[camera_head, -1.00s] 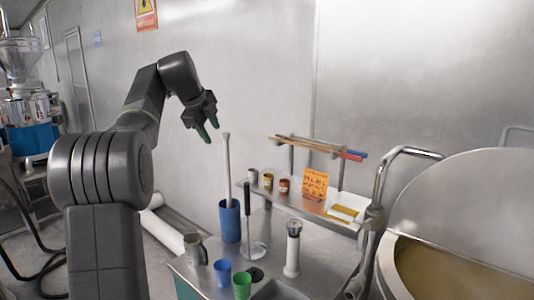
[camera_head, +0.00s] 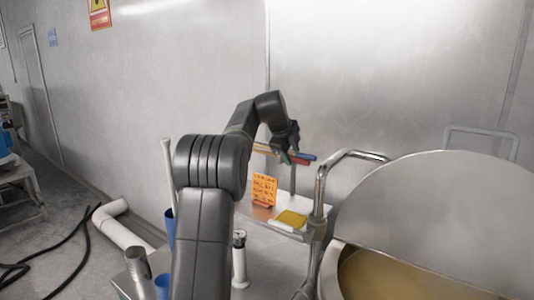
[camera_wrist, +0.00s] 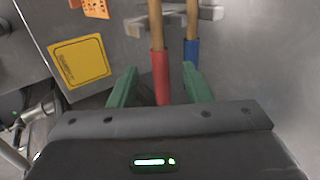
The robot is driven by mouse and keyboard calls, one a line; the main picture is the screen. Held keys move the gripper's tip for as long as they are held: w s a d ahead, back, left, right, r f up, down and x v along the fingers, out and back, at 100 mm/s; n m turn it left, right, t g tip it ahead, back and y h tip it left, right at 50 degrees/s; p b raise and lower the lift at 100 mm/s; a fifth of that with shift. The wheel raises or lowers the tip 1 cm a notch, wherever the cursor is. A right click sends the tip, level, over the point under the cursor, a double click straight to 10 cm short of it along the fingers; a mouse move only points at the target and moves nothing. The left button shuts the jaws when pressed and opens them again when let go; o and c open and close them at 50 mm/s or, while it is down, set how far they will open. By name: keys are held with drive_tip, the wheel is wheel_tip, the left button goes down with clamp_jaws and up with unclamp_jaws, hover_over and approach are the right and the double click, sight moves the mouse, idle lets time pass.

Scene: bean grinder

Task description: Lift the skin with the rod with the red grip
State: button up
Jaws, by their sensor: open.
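The rod with the red grip (camera_wrist: 160,75) lies on a wall bracket beside a rod with a blue grip (camera_wrist: 191,55). In the head view the red grip (camera_head: 299,161) shows just below the blue grip (camera_head: 304,155). My gripper (camera_wrist: 152,88) is open, with green fingertips. In the wrist view the red grip's end lies between the fingers, and the blue grip is near the right fingertip; I cannot tell whether anything touches. The skin is not clearly visible; a yellowish surface (camera_head: 385,275) fills the large round vessel (camera_head: 331,270) at the right.
A bent metal pipe (camera_head: 350,154) and the vessel's raised lid (camera_head: 430,210) stand to the right. Cups and a white-bodied tool (camera_head: 239,262) are on the counter below.

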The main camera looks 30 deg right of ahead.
drive_tip(key=shift+x, duration=0.8)
clamp_jaws()
drive_tip(key=shift+r, duration=0.1)
